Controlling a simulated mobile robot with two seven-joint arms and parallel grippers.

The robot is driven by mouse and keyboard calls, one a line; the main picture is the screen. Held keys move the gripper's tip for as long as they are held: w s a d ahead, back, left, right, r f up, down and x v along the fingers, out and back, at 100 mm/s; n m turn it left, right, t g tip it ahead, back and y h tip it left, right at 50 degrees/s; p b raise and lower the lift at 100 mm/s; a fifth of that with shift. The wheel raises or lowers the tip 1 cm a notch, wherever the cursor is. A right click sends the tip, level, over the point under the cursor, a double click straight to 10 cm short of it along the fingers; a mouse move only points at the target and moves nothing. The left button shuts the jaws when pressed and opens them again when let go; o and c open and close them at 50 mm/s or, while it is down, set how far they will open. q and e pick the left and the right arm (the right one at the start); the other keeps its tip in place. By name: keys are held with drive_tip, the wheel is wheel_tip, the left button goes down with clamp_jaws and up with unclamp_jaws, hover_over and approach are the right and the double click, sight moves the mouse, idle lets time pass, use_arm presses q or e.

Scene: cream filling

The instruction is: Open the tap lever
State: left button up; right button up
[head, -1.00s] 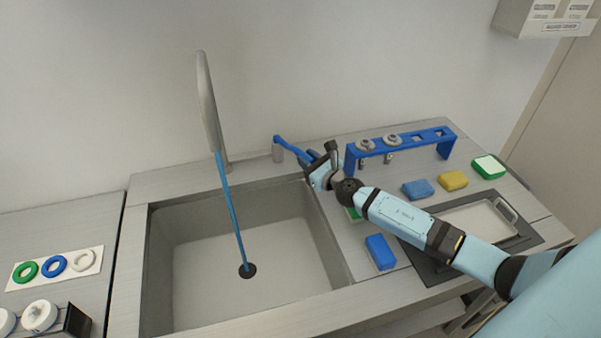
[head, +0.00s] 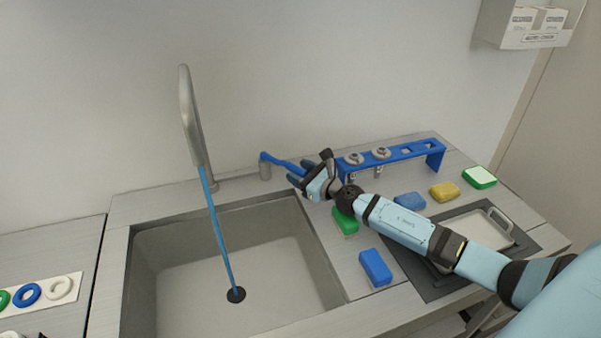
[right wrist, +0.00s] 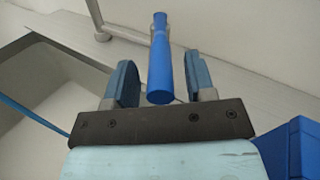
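The tap lever (head: 285,162) is a blue bar on a short metal post (head: 265,171) behind the sink's right back corner. My right gripper (head: 296,175) is at its free end. In the right wrist view the lever (right wrist: 160,62) passes between the two blue fingers (right wrist: 160,80), with a gap on both sides, so the gripper is open around it. The metal tap (head: 188,115) stands behind the sink (head: 170,280). A thin blue stream (head: 217,230) runs from its spout to the dark drain (head: 236,295). My left gripper is not in view.
A blue rack (head: 425,148) with metal parts stands right of the gripper. A green sponge (head: 344,221) and a blue sponge (head: 375,267) lie by the sink's right edge. Other sponges and a tray (head: 480,238) lie further right.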

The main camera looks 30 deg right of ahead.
wheel_tip(320, 180, up, 20)
drive_tip(key=p, duration=0.9)
drive_tip(key=shift+p, duration=0.35)
